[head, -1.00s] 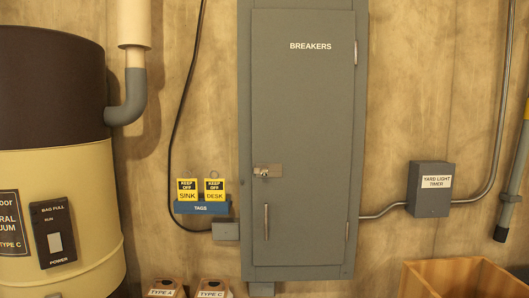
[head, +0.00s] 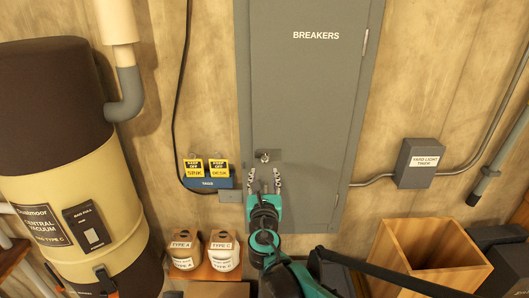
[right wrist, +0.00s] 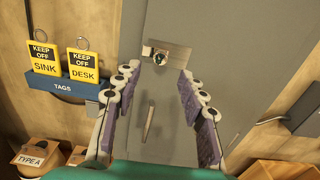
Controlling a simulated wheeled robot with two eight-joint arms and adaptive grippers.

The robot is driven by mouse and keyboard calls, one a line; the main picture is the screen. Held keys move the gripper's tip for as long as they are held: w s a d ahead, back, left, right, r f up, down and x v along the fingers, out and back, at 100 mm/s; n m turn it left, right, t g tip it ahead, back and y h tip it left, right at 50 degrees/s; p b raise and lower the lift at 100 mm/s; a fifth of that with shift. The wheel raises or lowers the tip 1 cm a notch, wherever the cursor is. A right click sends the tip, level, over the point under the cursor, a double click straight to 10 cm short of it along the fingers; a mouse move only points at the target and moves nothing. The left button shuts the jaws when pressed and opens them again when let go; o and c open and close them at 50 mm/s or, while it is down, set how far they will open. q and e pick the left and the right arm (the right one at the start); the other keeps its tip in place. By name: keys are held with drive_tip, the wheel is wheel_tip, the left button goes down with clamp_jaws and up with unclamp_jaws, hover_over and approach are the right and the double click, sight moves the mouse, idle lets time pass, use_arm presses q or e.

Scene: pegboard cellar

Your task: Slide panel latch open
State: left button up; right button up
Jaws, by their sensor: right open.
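The grey breaker panel (head: 305,95) stands shut on the wall, its door marked BREAKERS. Its latch (head: 264,156), a small metal plate with a knob, sits at the door's left edge. The latch also shows in the right wrist view (right wrist: 176,53), at top centre. My right gripper (head: 264,180) is open and empty just below the latch in the head view. In the right wrist view its padded fingers (right wrist: 159,78) stand apart, with the latch beyond and between their tips. I see no contact. The slim door handle (right wrist: 149,122) shows between the fingers. My left gripper is not in view.
A blue tag rack (head: 208,183) with two yellow KEEP OFF tags hangs left of the panel. A timer box (head: 418,163) is on the right wall. A wooden crate (head: 432,250) and bag boxes (head: 222,250) stand below. A vacuum canister (head: 55,150) is at left.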

sight(265, 160)
drive_tip(key=w+p, duration=0.1)
drive_tip(key=w, duration=0.6)
drive_tip(key=shift+w, duration=0.1)
